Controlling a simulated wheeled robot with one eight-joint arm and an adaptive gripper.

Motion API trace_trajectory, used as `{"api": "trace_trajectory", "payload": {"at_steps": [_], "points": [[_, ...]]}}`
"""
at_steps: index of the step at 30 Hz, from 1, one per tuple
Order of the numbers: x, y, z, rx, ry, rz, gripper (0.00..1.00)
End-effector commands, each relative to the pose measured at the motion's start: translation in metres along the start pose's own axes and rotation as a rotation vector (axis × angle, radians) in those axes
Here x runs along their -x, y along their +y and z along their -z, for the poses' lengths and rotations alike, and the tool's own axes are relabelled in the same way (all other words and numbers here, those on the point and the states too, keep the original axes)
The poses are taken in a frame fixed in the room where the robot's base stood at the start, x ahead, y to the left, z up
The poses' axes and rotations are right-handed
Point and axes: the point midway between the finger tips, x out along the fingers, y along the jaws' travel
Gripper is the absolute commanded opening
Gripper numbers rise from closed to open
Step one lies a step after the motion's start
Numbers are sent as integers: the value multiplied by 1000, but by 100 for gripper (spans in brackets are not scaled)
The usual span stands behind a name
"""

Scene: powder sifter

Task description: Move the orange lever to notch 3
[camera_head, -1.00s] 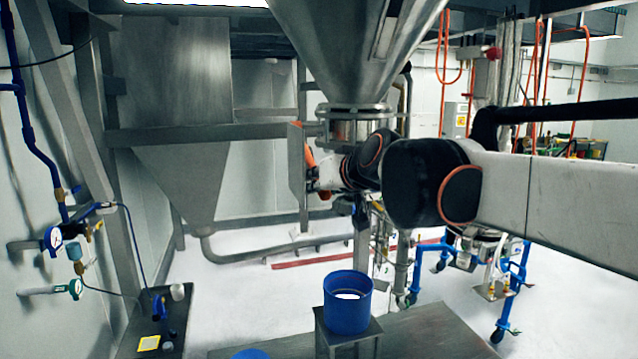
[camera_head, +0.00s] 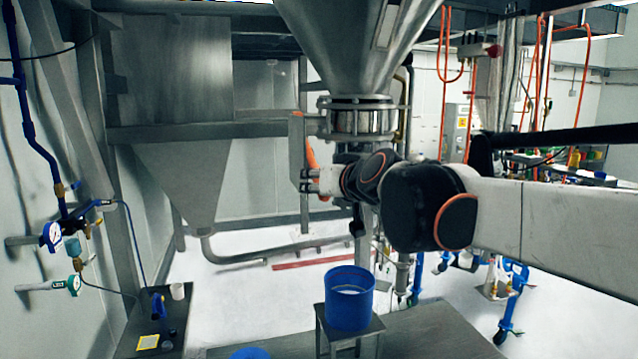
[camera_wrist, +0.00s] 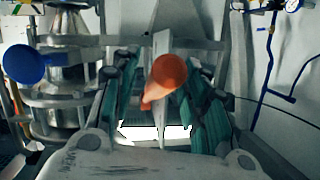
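The orange lever (camera_head: 311,155) stands beside an upright grey plate (camera_head: 297,150), left of the flanged outlet (camera_head: 357,117) under the steel hopper. My gripper (camera_head: 312,181) is at the lower part of the lever, reaching in from the right. In the wrist view the lever (camera_wrist: 168,74) shows end-on between the two teal-padded fingers of my gripper (camera_wrist: 160,80). The fingers are apart, with visible gaps on both sides of the lever. I cannot tell whether either pad touches it. The notches cannot be made out.
A blue bucket (camera_head: 349,299) stands on a small steel stand below and right of the lever. Another steel hopper (camera_head: 180,180) is behind at the left. Pipes and gauges (camera_head: 52,235) line the left wall. A round blue thing (camera_wrist: 24,64) shows at the wrist view's left.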

Motion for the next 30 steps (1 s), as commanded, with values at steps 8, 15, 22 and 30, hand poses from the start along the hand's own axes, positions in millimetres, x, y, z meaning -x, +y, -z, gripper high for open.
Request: {"api": "trace_trajectory", "payload": {"at_steps": [8,15,22,30], "points": [[7,0,0,-1,0,0,41],[40,0,0,-1,0,-1,41],[80,1,0,-1,0,-2,41],[112,0,0,-1,0,0,41]]}}
